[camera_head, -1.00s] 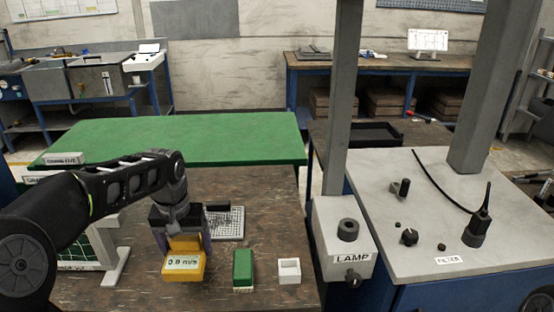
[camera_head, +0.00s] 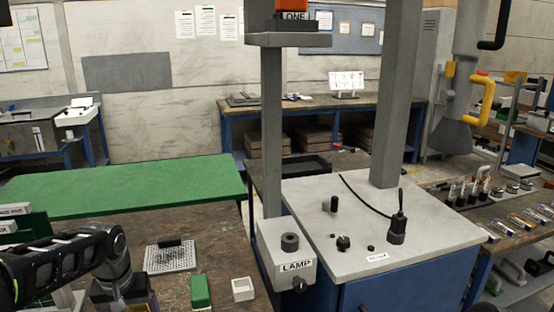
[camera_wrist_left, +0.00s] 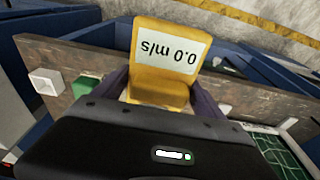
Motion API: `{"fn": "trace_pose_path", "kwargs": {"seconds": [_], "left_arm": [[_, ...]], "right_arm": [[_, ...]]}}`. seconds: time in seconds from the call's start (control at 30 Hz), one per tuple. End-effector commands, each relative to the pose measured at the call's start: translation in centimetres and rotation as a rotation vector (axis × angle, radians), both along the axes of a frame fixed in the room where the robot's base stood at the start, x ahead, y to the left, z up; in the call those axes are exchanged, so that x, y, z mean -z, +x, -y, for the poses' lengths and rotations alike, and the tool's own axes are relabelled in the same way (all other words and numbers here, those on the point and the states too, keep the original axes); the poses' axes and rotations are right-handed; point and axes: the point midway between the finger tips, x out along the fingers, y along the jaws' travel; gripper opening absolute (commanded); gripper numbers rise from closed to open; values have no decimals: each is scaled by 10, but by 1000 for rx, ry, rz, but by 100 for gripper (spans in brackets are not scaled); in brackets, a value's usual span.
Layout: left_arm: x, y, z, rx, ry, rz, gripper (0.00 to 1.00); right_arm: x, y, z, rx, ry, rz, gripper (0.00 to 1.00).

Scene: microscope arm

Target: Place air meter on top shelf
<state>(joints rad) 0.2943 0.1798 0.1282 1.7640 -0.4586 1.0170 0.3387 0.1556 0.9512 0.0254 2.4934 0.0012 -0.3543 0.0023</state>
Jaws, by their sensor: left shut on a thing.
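The yellow air meter (camera_wrist_left: 165,60) fills the upper middle of the left wrist view. Its white display reads 0.0 m/s, upside down there. My left gripper (camera_wrist_left: 160,98) is shut on it, one purple finger on each side. In the head view my left gripper (camera_head: 125,298) is at the bottom left, largely cut off by the frame edge, and the meter is mostly hidden. A grey shelf (camera_head: 290,41) sits high on a post and carries an orange-topped item (camera_head: 293,17). I cannot tell whether it is the top shelf. My right gripper is not in view.
A gridded plate (camera_head: 171,258), a green block (camera_head: 200,291) and a white open box (camera_head: 243,289) are on the brown table (camera_head: 140,236). The lamp box (camera_head: 287,262) and filter bench (camera_head: 375,235) stand to the right. A labelled rack (camera_head: 17,240) is at the left edge.

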Motion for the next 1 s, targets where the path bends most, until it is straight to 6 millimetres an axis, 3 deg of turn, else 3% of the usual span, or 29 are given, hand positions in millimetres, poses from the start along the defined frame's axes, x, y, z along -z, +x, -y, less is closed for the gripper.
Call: {"fn": "trace_pose_path", "kwargs": {"seconds": [0.3,0.5,0.6,1.0], "left_arm": [[32,20,73,150,-4,-8,28],[51,22,129,274,-7,-32,28],[54,22,147,313,-7,-39,28],[53,22,154,328,-7,-37,28]], "right_arm": [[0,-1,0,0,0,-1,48],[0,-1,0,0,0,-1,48],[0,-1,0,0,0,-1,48],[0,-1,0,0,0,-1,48]]}}
